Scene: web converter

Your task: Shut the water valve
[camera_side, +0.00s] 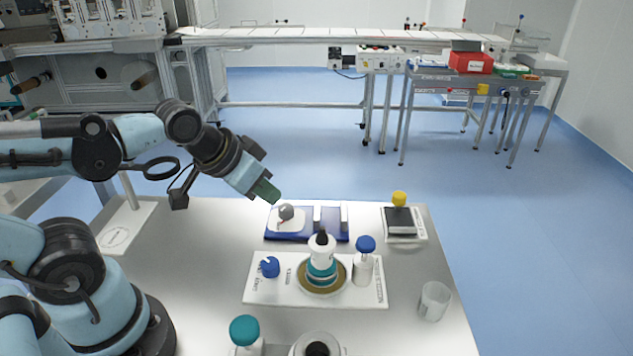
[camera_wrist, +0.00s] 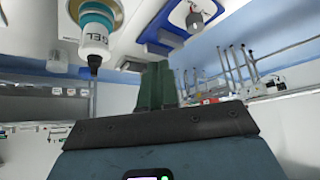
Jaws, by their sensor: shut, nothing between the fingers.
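A white panel (camera_side: 375,293) lies on the metal table. A blue lever-like knob (camera_side: 269,267) sits at its left. A blue round cap or knob (camera_side: 365,244) tops a white cylinder at its right. The panel's lettering is too small to read, so I cannot tell which is the water valve. A white bottle with a teal band (camera_side: 321,252) stands between them; it also shows in the wrist view (camera_wrist: 96,32), marked GEL. My gripper (camera_side: 268,192) is shut and empty, above the table's back edge, up and apart from the panel. Its green fingers (camera_wrist: 157,86) are together in the wrist view.
A black-topped block with a yellow knob (camera_side: 399,199) is back right. A clear cup (camera_side: 434,302) stands right. A teal knob (camera_side: 244,330) is in front. Table left of the panel is clear.

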